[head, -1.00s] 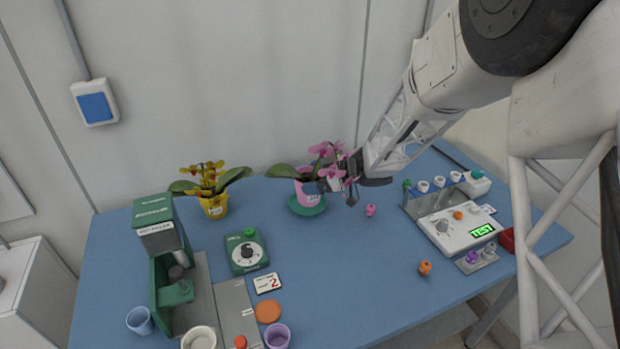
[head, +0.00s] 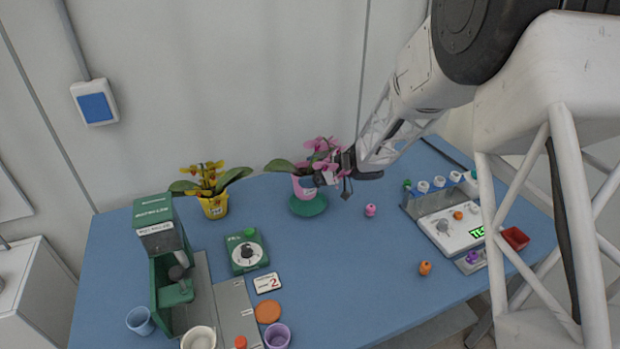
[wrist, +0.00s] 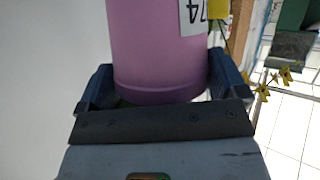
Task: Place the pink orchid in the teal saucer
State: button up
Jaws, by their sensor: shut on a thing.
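The pink orchid stands upright in a pink pot (head: 302,186), with pink flowers and green leaves, at the back middle of the table in the head view. My gripper (head: 322,181) is shut on the pot from the right. In the wrist view the pot (wrist: 155,50) sits between both fingers (wrist: 160,85), with part of a white label showing upside down.
A yellow orchid (head: 213,205) stands to the left, with a green dial timer (head: 246,252) in front of it. A small pink knobbed piece (head: 370,210) lies right of the saucer. A white scale (head: 447,228) stands further right. The table's middle front is clear.

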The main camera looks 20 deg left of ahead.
jog(key=shift+f, duration=1.15)
jog(key=shift+f, duration=0.45)
jog(key=o, duration=0.8)
jog(key=shift+o, duration=0.2)
jog(key=shift+r, duration=0.1)
jog(key=shift+d+r, duration=0.1)
jog(key=shift+r, duration=0.3)
jog(key=v, duration=1.1)
jog(key=shift+d, duration=0.4)
jog(key=shift+w+r, duration=0.1)
jog(key=shift+r, duration=0.1)
